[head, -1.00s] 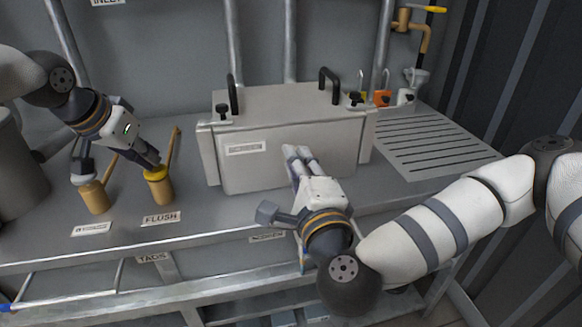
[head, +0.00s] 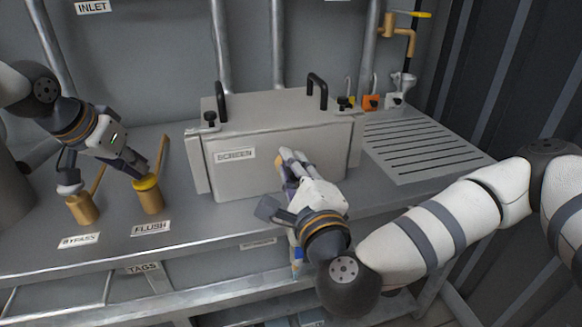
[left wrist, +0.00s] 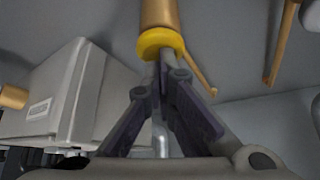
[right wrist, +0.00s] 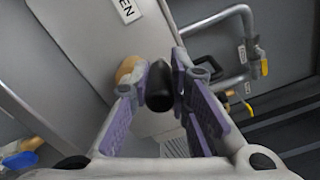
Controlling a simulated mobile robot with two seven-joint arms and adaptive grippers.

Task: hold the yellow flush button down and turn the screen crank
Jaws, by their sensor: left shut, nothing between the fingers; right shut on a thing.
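The yellow flush button (head: 146,183) tops a brass post behind the FLUSH label. My left gripper (head: 150,172) is shut with its fingertips at the button's top. In the left wrist view the tips (left wrist: 163,62) meet the yellow cap (left wrist: 160,42); how far it is pressed I cannot tell. The grey screen box (head: 232,178) has a SCREEN label on its front. My right gripper (head: 288,158) is at the box front, shut on the black crank handle (right wrist: 160,86). A tan crank part (right wrist: 130,68) shows beside it; the head view mostly hides the crank.
The brass bypass post (head: 82,208) stands left of the flush post. A slotted drain panel (head: 415,145) lies right of the box. Pipes and a yellow-handled valve (head: 420,14) are on the back wall. The bench front edge runs below my grippers.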

